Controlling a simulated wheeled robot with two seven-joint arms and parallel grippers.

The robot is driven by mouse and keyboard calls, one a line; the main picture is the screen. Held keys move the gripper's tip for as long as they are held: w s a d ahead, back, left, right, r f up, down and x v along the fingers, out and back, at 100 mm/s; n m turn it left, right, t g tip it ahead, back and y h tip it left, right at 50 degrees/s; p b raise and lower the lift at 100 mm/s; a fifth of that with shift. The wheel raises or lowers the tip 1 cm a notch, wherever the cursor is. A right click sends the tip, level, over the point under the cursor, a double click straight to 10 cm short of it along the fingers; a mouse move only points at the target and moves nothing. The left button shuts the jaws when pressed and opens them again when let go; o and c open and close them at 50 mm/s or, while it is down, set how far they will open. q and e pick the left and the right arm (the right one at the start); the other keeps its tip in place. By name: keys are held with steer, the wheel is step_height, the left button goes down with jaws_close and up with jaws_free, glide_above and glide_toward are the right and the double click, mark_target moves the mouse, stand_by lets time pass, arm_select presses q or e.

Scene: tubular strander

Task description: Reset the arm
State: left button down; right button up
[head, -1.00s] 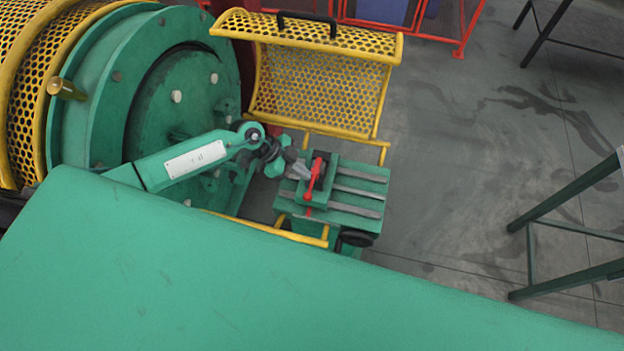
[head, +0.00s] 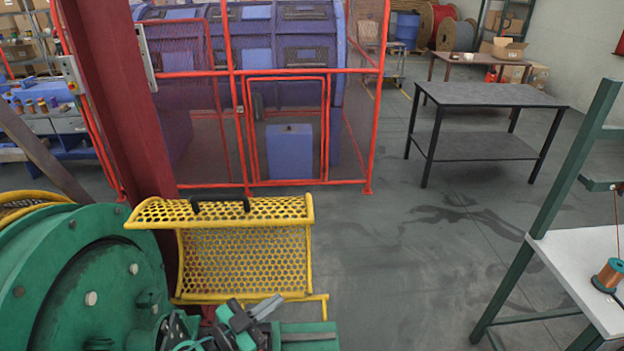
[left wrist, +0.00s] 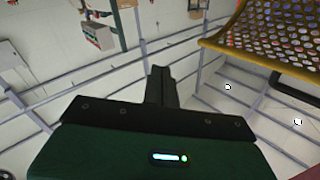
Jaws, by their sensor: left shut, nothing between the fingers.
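My left gripper (head: 266,307) shows at the bottom of the head view, below the yellow mesh guard, with dark links behind it. Its grey fingers are together with nothing between them. In the left wrist view its dark fingers (left wrist: 162,88) point up, also together and empty. Part of the green carriage (head: 308,337) shows beside the gripper, cut off by the picture's bottom edge; I cannot tell whether they touch. My right gripper is in neither view.
The yellow mesh guard (head: 245,258) stands open beside the large green drum (head: 95,270). A red post (head: 125,130) and red fence (head: 240,185) are behind. A dark table (head: 490,95) and a white-topped bench (head: 590,265) stand right. The floor between is clear.

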arm_select(q)
steer(key=a+r+n+t+y, duration=0.2)
steer(key=a+n+t+y, duration=0.3)
steer(key=a+n+y, duration=0.25)
steer(key=s+a+f+n+g+y, duration=0.4)
steer(key=s+a+y, duration=0.1)
steer(key=a+y, duration=0.15)
steer(key=s+f+m+g, duration=0.1)
steer(key=s+f+g, duration=0.35)
steer(key=s, duration=0.55)
steer(key=s+f+g, duration=0.3)
steer(key=s+g, duration=0.3)
steer(key=s, duration=0.4)
step_height(320, 180, down, 30)
steer(key=f, duration=0.1)
steer(key=s+a+f+g, duration=0.2)
steer(key=s+a+f, duration=0.1)
steer(key=s+f, duration=1.6)
steer(key=shift+s+a+f+m+h, duration=0.2)
steer(key=shift+m+h, duration=0.1)
steer(key=shift+m, duration=0.05)
